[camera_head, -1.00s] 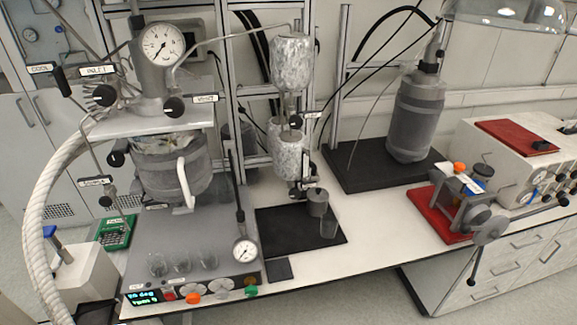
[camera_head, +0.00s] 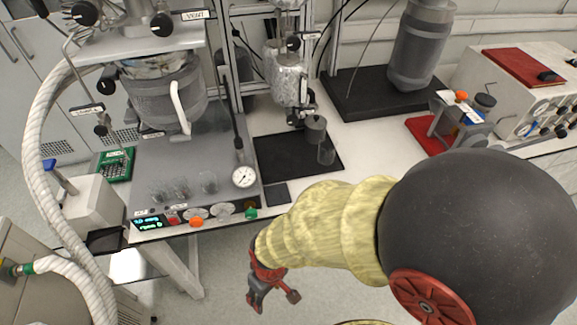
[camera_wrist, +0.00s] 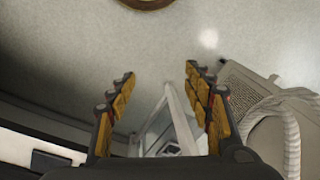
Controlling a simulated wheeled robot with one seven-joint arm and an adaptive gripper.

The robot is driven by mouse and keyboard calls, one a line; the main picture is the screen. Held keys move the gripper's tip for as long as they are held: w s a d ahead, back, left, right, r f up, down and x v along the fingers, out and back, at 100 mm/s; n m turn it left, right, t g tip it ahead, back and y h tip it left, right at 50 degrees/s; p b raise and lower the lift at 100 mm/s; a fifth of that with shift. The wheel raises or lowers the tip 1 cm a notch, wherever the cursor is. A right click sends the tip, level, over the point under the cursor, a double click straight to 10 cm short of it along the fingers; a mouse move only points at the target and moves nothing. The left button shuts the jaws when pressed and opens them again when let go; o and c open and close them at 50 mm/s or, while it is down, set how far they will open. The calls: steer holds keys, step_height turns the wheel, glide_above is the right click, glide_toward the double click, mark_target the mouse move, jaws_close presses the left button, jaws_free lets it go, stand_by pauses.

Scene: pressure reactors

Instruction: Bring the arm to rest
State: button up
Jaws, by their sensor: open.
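My gripper (camera_head: 274,297) hangs in front of the bench's front edge, at the lower middle of the head view, with its fingers pointing down and apart. My arm, with a yellow sleeve, reaches to it from the right. In the wrist view the gripper (camera_wrist: 158,82) is open, with a finger on each side and nothing between them. Pale floor (camera_wrist: 160,45) and a white bench leg (camera_wrist: 180,120) show beyond the fingers.
The reactor (camera_head: 165,95) stands on the bench at the left, with a control panel (camera_head: 195,213) in front. A white corrugated hose (camera_head: 38,175) hangs at far left; a box-like unit (camera_wrist: 268,125) with a hose is at right in the wrist view. Open floor lies below the gripper.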

steer(key=w+d+r+m+t, duration=0.1)
steer(key=d+r+m+t, duration=0.1)
steer(key=d+r, duration=0.6)
steer(key=w+d+r+m+t, duration=0.1)
steer(key=d+r+m, duration=0.3)
steer(key=d+r, duration=0.4)
steer(key=w+d+r+m+t+h, duration=0.1)
steer(key=w+d+r+m+t, duration=0.1)
steer(key=d+r, duration=0.7)
step_height(320, 180, up, 4)
steer(key=shift+r+m+t+b, duration=0.3)
steer(key=shift+m+t, duration=0.3)
steer(key=shift+m, duration=0.2)
